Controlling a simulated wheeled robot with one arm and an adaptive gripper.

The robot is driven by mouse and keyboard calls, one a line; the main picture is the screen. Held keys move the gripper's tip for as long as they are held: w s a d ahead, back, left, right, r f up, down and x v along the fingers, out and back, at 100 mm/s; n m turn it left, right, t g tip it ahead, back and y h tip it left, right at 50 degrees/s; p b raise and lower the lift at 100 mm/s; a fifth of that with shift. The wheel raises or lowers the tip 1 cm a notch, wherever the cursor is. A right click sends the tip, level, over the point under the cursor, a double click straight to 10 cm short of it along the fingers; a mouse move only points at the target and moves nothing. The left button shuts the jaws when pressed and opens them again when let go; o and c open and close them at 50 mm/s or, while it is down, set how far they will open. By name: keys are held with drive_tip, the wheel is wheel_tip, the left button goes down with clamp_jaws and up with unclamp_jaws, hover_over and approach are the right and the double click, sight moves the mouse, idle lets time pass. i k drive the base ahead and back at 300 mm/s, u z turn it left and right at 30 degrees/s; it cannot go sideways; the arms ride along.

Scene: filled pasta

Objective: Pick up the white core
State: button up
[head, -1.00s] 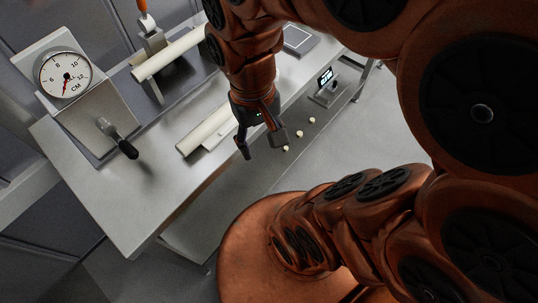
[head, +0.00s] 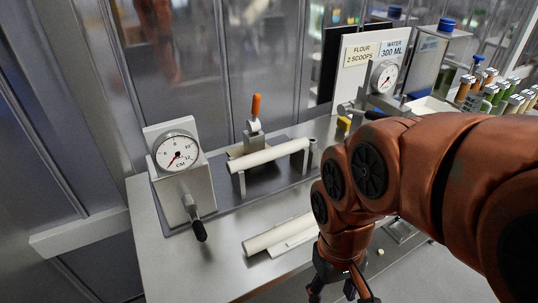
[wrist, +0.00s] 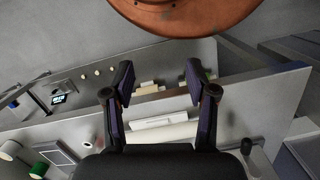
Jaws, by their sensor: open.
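A long white cylinder (head: 277,234), which may be the white core, lies on the steel table beside a flat white bar (head: 295,243). In the wrist view the cylinder (wrist: 152,134) and the bar (wrist: 158,122) lie between and below my fingers. A second pale cylinder (head: 268,154) rests raised on a stand with an orange-handled clamp (head: 254,120). My gripper (wrist: 160,72) is open and empty, apart from the cylinder, above the table's front side.
A dial gauge box (head: 178,165) with a crank (head: 195,220) stands at the table's left. Small pale balls (wrist: 97,72) and a small display device (wrist: 61,94) sit beyond the table edge. Signs (head: 376,52) and capped bottles (head: 482,95) stand at the right. The table's front left is clear.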

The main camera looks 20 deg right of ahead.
sight(257, 158)
drive_tip(key=u, duration=2.6)
drive_tip(key=k, duration=0.9)
drive_tip(key=z, duration=0.95)
drive_tip(key=i, duration=0.5)
drive_tip(key=u, duration=0.05)
